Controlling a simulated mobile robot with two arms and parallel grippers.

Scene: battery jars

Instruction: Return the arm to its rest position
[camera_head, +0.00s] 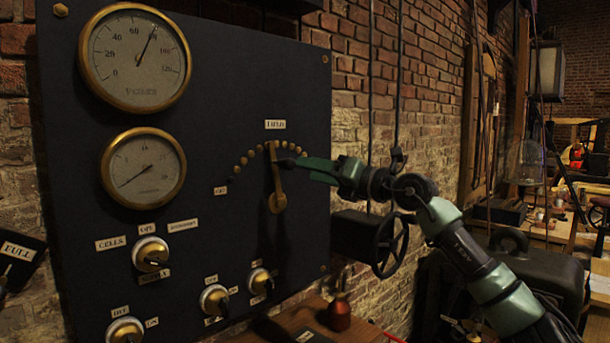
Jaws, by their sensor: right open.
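My right arm comes in from the lower right, in green and black links. Its gripper (291,163) is at the brass lever (276,185) on the dark panel (225,100). The lever points up, below an arc of brass studs. The gripper's tip overlaps the lever's upper right side in the picture; I cannot tell whether they touch. The jaws are open, though seen nearly side-on. My left gripper is not in view.
The panel carries two round gauges, the upper gauge (135,57) and the lower gauge (143,169), and several knobs below. A black handwheel (393,245) sits close under my right arm. A copper-coloured cone (339,315) stands on a wooden surface below. A cluttered workbench is at the far right.

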